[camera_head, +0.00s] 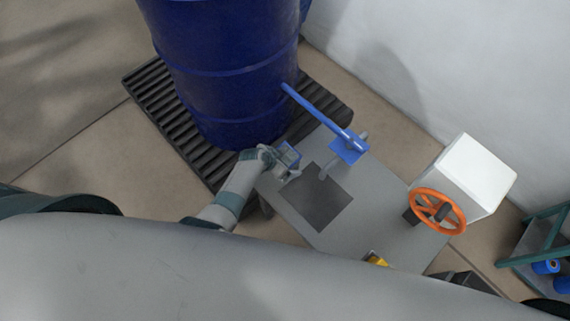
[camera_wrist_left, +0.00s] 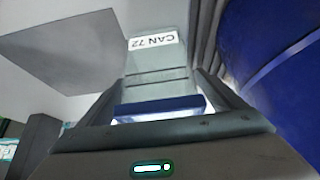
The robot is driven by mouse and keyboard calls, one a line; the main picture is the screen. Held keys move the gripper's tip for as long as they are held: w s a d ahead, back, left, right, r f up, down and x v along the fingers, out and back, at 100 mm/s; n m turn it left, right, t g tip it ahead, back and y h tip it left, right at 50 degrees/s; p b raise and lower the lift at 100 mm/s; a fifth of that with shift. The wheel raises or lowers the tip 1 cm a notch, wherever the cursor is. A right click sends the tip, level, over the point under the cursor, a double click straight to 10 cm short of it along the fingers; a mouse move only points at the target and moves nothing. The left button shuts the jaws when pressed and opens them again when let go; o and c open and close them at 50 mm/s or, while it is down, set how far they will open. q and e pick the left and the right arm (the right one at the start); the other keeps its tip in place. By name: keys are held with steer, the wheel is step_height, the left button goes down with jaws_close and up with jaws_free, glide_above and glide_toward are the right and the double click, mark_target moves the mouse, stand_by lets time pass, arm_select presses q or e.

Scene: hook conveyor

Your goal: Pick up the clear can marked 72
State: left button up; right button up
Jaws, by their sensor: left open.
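The clear can marked 72 (camera_wrist_left: 158,62) stands between the fingers of my left gripper in the left wrist view; its white label reads CAN 72, upside down, and a blue band shows at its near end. In the head view the can (camera_head: 289,155) is a small clear and blue shape at the table's left corner. My left gripper (camera_head: 283,163) is open around it, one finger on either side; I cannot tell whether they touch it. My right gripper is not in view.
The grey table (camera_head: 385,225) has a dark square plate (camera_head: 318,197), a blue lever (camera_head: 320,112) and an orange handwheel (camera_head: 438,211). A large blue barrel (camera_head: 225,75) stands on a black slatted pallet (camera_head: 150,90) close behind the can. A shelf (camera_head: 540,245) is at the right.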

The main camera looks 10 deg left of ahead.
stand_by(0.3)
arm_select(q)
steer(key=c, duration=1.3)
steer(key=shift+o, duration=0.2)
steer(key=shift+r, duration=0.1)
steer(key=shift+r, duration=0.65)
step_height(320, 180, up, 9)
steer(key=shift+f, duration=0.2)
